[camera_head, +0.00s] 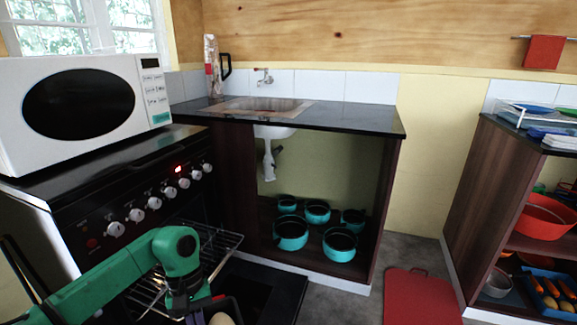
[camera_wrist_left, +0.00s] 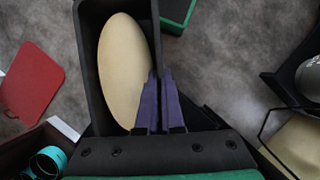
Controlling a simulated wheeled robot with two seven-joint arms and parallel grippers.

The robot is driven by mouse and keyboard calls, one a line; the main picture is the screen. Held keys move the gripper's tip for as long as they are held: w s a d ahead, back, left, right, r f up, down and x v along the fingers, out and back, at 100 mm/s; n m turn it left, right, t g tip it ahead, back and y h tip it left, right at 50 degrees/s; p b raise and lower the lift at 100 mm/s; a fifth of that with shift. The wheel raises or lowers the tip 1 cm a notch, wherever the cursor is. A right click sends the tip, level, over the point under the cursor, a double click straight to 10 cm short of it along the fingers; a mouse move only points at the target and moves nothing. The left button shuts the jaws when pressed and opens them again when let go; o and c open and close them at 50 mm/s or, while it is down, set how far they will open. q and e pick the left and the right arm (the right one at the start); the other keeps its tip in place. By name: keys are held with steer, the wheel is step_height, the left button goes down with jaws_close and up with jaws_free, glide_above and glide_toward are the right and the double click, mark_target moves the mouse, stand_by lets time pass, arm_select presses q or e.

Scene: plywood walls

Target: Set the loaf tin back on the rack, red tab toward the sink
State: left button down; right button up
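The loaf tin is dark with a pale oval loaf in it; the wrist view shows its rim and wall (camera_wrist_left: 88,60), cut off at the top. My left gripper's purple fingers (camera_wrist_left: 160,100) are close together with the tin's right wall between them. In the head view my green left arm reaches down in front of the oven, and the loaf (camera_head: 221,319) shows at the bottom edge. The wire rack (camera_head: 225,243) sticks out of the open oven. The sink (camera_head: 258,105) is in the counter beyond. I see no red tab on the tin. My right gripper is not in view.
The lowered oven door (camera_head: 285,290) lies right of the rack. A white microwave (camera_head: 155,85) stands on the stove. Several teal pots (camera_head: 340,244) sit under the sink. A red board or mat (camera_head: 420,296) lies on the floor at right. Grey floor beside it is clear.

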arm_select(q)
steer(key=s+r+m+y+p, duration=0.2)
steer(key=r+m+p, duration=0.3)
steer(key=r+p, duration=1.3)
steer(key=s+d+p, duration=0.1)
steer(key=p, duration=0.3)
steer(key=shift+r, duration=0.15)
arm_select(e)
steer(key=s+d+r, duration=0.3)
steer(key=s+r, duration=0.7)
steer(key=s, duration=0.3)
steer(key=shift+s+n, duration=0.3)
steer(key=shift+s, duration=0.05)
